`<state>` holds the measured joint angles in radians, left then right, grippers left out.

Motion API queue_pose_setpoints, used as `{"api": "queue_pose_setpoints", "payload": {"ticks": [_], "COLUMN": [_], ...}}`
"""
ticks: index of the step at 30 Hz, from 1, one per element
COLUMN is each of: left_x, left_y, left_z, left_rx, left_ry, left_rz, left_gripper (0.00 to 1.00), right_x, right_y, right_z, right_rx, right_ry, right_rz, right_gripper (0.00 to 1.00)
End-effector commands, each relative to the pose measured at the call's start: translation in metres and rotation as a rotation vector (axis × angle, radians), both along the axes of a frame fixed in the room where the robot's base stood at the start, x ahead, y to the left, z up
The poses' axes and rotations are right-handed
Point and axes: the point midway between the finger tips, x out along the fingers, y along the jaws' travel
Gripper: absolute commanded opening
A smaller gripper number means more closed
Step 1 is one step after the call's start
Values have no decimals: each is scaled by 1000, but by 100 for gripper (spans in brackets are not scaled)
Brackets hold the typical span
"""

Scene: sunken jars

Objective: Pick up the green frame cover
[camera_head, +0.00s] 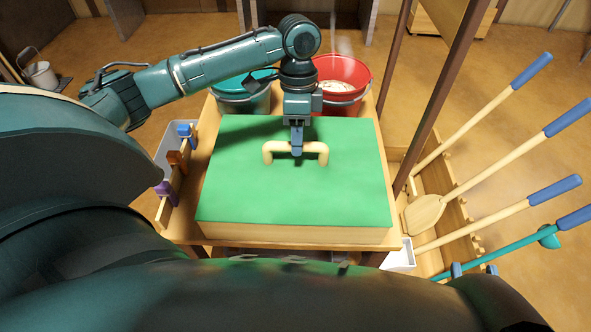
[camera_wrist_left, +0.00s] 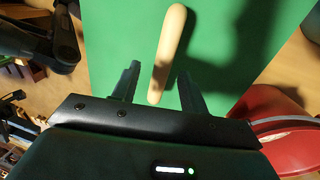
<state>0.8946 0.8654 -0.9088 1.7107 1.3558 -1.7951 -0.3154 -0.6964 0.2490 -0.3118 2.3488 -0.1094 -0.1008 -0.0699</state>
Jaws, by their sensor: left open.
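The green frame cover (camera_head: 290,195) lies flat on a wooden frame on the table. It has a pale wooden handle (camera_head: 312,147) in its middle. My left gripper (camera_head: 296,152) is above the cover at the handle, pointing down. In the left wrist view, the handle (camera_wrist_left: 167,55) runs between the two open fingers of my left gripper (camera_wrist_left: 158,88), and the green cover (camera_wrist_left: 120,35) fills the background. The fingers stand apart on both sides of the handle and do not visibly grip it.
A teal bucket (camera_head: 240,97) and a red bucket (camera_head: 343,75) stand behind the cover; the red bucket (camera_wrist_left: 285,125) is also in the wrist view. Several long-handled tools (camera_head: 505,165) lean in a wooden rack at right. Colored clips (camera_head: 178,158) line the table's left edge.

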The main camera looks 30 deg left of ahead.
Motion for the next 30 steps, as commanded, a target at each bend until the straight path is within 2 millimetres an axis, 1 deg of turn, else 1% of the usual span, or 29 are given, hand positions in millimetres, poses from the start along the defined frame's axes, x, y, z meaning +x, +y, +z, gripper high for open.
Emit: {"api": "queue_pose_setpoints", "payload": {"ticks": [1, 3, 6, 15, 30], "left_x": [0, -1, -3, -4, -4], "left_y": [-1, -3, -4, -4, -4], "left_z": [-15, -24, -32, -34, -34], "left_rx": [0, 0, 0, 0, 0], "left_ry": [1, 1, 1, 0, 0], "left_rz": [0, 0, 0, 0, -1], "left_gripper": [44, 44, 44, 43, 2], "right_x": [0, 0, -1, -1, -1], "right_y": [2, 4, 6, 7, 6], "right_z": [-6, -4, -2, 0, 0], "right_rx": [1, 6, 8, 11, 10], "right_ry": [-34, -70, -104, -117, -116], "right_rz": [9, 18, 28, 32, 31], "right_gripper": [36, 36, 36, 36, 36]}}
